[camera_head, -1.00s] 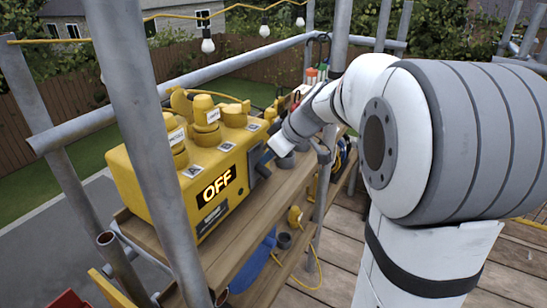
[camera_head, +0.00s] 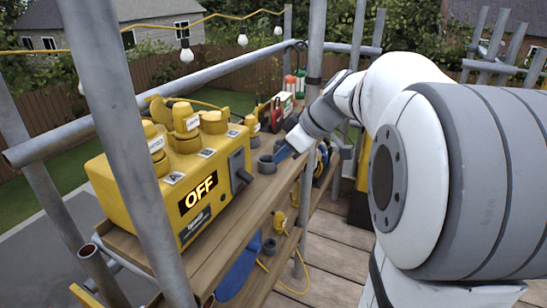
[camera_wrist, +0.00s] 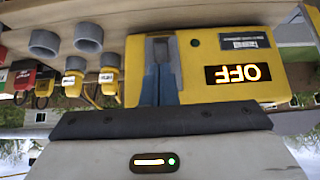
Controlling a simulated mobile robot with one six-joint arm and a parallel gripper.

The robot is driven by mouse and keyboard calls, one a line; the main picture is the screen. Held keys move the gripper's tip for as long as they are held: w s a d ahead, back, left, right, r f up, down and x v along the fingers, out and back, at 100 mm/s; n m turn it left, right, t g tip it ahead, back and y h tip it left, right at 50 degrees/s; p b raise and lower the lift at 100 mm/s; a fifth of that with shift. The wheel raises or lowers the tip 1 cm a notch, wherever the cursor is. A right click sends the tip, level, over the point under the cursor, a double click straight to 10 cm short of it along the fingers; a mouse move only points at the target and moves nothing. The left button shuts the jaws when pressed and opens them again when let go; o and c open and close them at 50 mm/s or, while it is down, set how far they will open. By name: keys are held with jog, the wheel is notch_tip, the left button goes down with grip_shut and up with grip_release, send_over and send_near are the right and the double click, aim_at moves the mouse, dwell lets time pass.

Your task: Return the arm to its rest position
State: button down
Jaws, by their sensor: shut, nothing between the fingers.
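My arm reaches from the right of the head view toward the wooden shelf. My gripper (camera_head: 280,156) has narrow blue fingers, held together and empty, beside the grey cups at the right end of the yellow box. In the wrist view, which is upside down, the blue fingers (camera_wrist: 161,86) overlap the side of the yellow box (camera_wrist: 205,88). The yellow box (camera_head: 130,185) shows OFF on its display (camera_head: 198,193) and has a grey switch panel (camera_head: 238,170) on its front. The fingers look apart from the box in the head view.
Grey cups (camera_head: 267,165) stand on the shelf (camera_head: 225,232) close to the gripper. A scaffold pole (camera_head: 128,150) crosses in front of the box, and another pole (camera_head: 313,95) rises near my wrist. A red case (camera_head: 277,109) stands behind. Wooden decking (camera_head: 325,250) lies below right.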

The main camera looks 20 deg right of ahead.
dwell(0.4)
jog(key=s+a+r+m+g+h+p, duration=0.1)
jog(key=s+m+p, duration=0.3)
jog(key=s+p, duration=0.4)
jog(key=s+a+r+m+g+h+p, duration=0.1)
jog(key=s+a+r+m+h+p, duration=0.2)
jog(key=s+p, duration=0.5)
jog(key=s+a+m+h, duration=0.1)
jog(key=s+m, duration=0.1)
jog(key=s, duration=0.2)
jog(key=shift+r+g, duration=0.2)
jog(key=shift+g, duration=0.1)
